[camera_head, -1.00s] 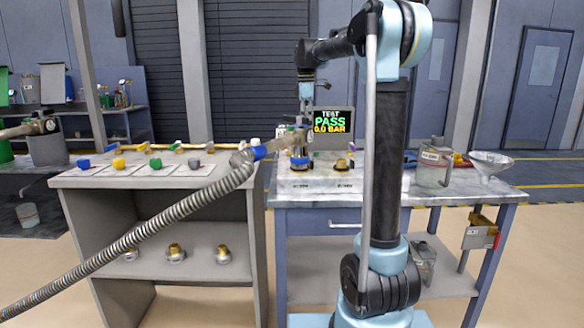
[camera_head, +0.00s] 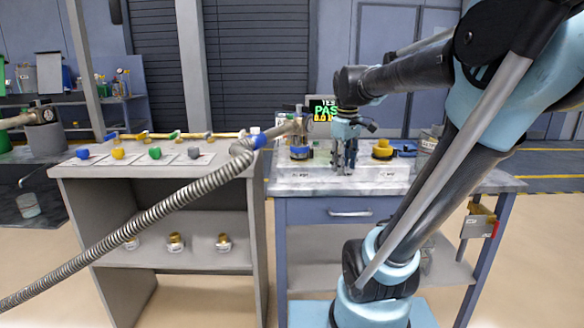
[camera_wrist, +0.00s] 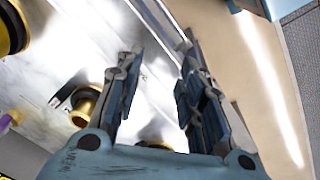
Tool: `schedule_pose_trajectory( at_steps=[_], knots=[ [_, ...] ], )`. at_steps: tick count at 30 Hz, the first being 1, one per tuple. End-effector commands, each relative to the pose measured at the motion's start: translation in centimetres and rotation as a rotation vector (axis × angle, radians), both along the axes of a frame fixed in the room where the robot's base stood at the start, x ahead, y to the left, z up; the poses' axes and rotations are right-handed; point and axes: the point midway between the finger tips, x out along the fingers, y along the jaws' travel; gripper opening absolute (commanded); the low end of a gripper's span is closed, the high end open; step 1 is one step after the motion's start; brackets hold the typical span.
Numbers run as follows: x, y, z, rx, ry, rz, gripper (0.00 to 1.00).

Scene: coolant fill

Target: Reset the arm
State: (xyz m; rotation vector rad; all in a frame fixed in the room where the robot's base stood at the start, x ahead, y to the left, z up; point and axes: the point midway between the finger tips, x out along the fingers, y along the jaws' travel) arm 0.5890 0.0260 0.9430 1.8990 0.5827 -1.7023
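My gripper (camera_head: 344,160) hangs pointing down over the front of the metal-topped workbench (camera_head: 400,187), in front of the test screen (camera_head: 322,108). I see nothing held. My arm reaches in from the right and bends down to it. In the wrist view a brass fitting (camera_wrist: 85,107) stands on the bench left of the fingers.
A ribbed hose (camera_head: 170,205) runs from lower left to the bench, ending near a blue-ringed fitting (camera_head: 300,152). A yellow-topped fitting (camera_head: 382,149) stands right of my gripper. A grey shelf unit (camera_head: 75,172) with coloured caps is at left. The screen reads PASS, partly covered.

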Motion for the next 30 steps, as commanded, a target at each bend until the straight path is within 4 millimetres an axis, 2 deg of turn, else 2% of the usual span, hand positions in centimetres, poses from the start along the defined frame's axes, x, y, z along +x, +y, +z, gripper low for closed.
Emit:
schedule_pose_trajectory(
  at_steps=[1,9,18,24,30],
  knots=[
    [-1.4,-0.3,-1.1,0.007,-0.006,-0.041,0.36],
    [-7.9,-1.7,-7.5,0.053,-0.040,-0.296,0.36],
    [-13.8,-2.4,-15.1,0.105,-0.073,-0.557,0.36],
    [-15.5,-2.6,-17.7,0.123,-0.082,-0.643,0.36],
    [-15.7,-2.6,-18.0,0.126,-0.083,-0.657,0.36]
  ],
)
